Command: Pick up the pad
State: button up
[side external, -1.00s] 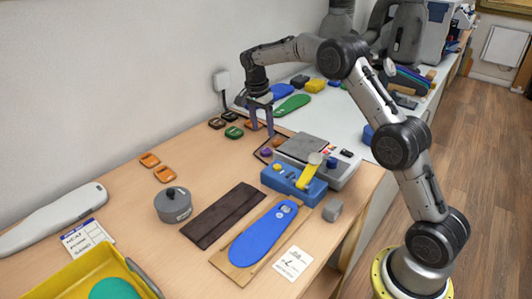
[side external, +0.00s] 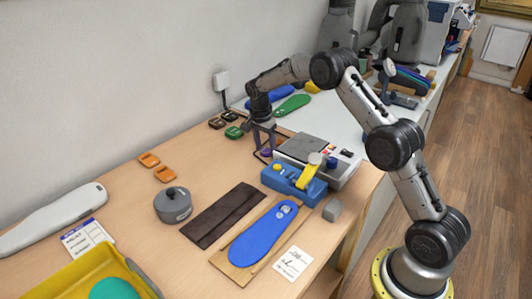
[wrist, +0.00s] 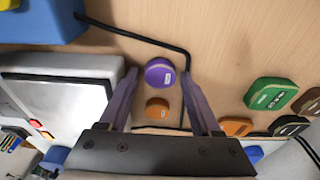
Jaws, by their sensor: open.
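My gripper (wrist: 160,78) is open, its two purple fingers pointing down at the table. In the wrist view a round purple pad (wrist: 160,74) with a pale label lies between the fingertips, with visible gaps to both fingers. A smaller orange-brown pad (wrist: 158,108) lies just beside it, nearer the gripper body. In the side view the gripper (side external: 264,152) is low over the table beside the grey machine, and its fingers largely hide these pads. Which pad is meant, and the exact fingertip height, I cannot tell.
A black cable (wrist: 130,33) bends around the pads. The grey machine (side external: 318,158) and blue fixture (side external: 287,182) stand close by. Green (wrist: 270,93) and orange (wrist: 237,126) pads lie to one side. A grey pot (side external: 173,206) and blue insole (side external: 263,232) are nearer the camera.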

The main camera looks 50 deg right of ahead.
grip_shut()
